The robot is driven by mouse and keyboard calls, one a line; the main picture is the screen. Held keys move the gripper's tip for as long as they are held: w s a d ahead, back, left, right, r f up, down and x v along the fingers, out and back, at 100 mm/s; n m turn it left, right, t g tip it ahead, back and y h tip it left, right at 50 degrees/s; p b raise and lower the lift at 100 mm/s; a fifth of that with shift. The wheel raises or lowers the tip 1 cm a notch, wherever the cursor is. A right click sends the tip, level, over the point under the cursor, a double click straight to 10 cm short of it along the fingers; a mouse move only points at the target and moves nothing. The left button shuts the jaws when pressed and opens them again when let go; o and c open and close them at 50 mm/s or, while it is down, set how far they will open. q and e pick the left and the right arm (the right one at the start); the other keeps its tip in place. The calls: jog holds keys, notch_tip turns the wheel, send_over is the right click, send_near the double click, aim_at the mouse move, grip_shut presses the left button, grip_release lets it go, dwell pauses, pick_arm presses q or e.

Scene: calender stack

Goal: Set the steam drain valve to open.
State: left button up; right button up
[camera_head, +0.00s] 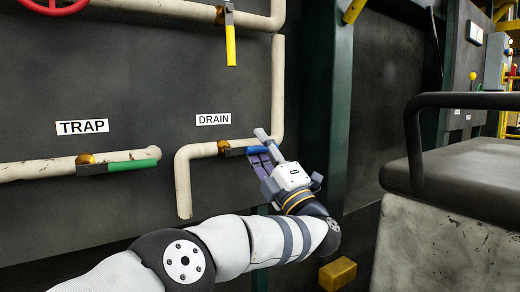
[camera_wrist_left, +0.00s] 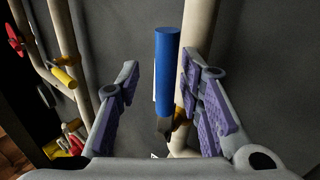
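The drain valve has a brass body (camera_head: 223,147) and a blue handle (camera_head: 255,150), under the DRAIN label (camera_head: 213,119). The handle points right, lying along the horizontal pipe run. My left gripper (camera_head: 263,152) is at the handle's free end and covers part of it. In the left wrist view the blue handle (camera_wrist_left: 167,75) stands between the two spread fingers of my left gripper (camera_wrist_left: 160,88), with visible gaps on both sides. The right finger is close to the pipe (camera_wrist_left: 197,45). My right gripper is not in view.
The TRAP valve with a green handle (camera_head: 132,165) is to the left. A yellow-handled valve (camera_head: 231,45) hangs above, and a red handwheel (camera_head: 55,5) is at top left. A green post (camera_head: 336,110) and a dark seat-like block (camera_head: 465,180) stand to the right.

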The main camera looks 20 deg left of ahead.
pick_arm(q)
jog(key=v, duration=1.2)
